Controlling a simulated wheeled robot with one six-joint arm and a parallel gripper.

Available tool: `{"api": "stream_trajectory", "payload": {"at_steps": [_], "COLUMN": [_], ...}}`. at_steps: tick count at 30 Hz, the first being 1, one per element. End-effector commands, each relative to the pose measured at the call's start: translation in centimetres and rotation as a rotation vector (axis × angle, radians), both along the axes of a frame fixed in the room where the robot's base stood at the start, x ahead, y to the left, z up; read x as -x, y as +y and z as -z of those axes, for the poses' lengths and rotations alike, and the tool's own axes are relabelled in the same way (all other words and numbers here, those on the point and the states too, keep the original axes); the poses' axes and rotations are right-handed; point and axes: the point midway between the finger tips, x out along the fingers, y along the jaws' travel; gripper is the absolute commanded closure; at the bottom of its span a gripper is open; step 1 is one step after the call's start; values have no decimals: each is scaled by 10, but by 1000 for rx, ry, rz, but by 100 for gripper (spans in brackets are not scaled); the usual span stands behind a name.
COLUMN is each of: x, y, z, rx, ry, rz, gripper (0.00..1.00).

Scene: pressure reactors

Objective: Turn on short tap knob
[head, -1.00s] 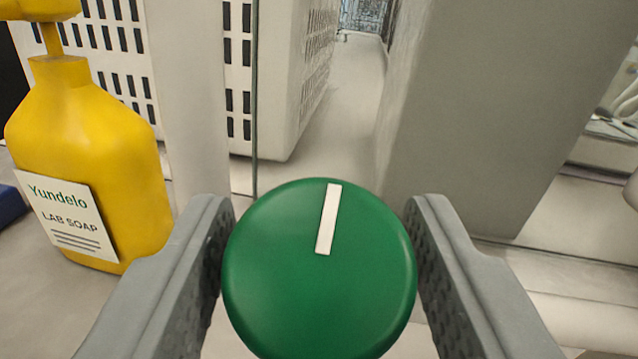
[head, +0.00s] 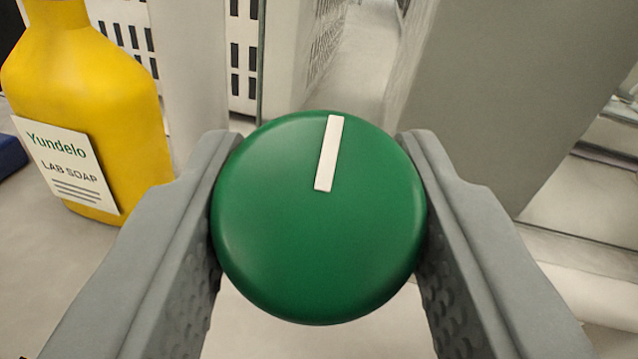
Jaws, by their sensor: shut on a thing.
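The green round tap knob (head: 300,240) fills the middle of the head view. A white marker line (head: 329,153) on its top points to the far side, tilted slightly right. My gripper (head: 318,215) has its two grey fingers on the left and right sides of the knob, shut on it. The tap body below the knob is hidden by it.
A yellow lab soap bottle (head: 95,110) stands close to my left finger. A grey block or column (head: 510,100) rises behind the right finger. White slotted panels (head: 245,60) stand behind. Pale bench surface shows at lower left.

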Motion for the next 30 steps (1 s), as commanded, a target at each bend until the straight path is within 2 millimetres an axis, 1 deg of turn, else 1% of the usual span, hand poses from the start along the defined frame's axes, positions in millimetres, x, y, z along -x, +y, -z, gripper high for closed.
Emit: {"api": "stream_trajectory", "payload": {"at_steps": [14,30], "x": [-1,-1], "y": [-2,-1], "z": [-1,-1], "rx": [154,389], "ry": [-1,0], "rz": [-203,-521], "gripper": [84,84]}}
